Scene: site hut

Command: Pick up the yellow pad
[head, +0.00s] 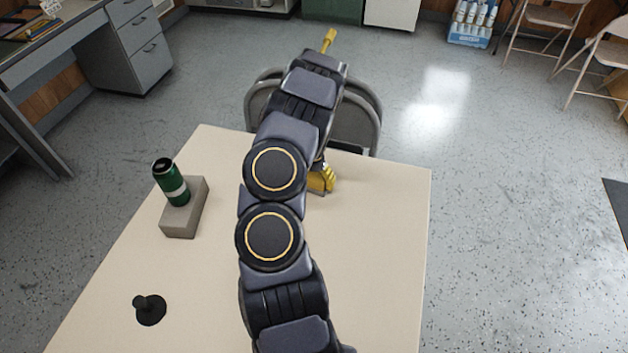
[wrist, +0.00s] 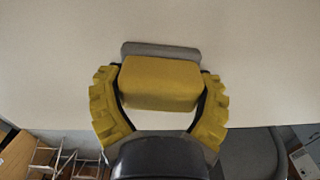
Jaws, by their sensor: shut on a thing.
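The yellow pad (wrist: 160,84) is a rounded block between the two ridged yellow fingers of my gripper (wrist: 160,75) in the wrist view. My gripper is shut on it, with one finger at each side. A flat grey piece (wrist: 160,48) shows just beyond the pad's far edge; I cannot tell whether the pad touches it. In the head view my gripper (head: 325,179) is near the table's far right part. My arm covers most of that spot, so the pad cannot be made out clearly there.
The cream table (head: 385,230) is mostly bare. A green can (head: 172,180) with a pale band stands on a grey block (head: 185,214) at the left. A black round item with a knob (head: 150,308) lies at the front left. A chair (head: 368,110) stands behind the far edge.

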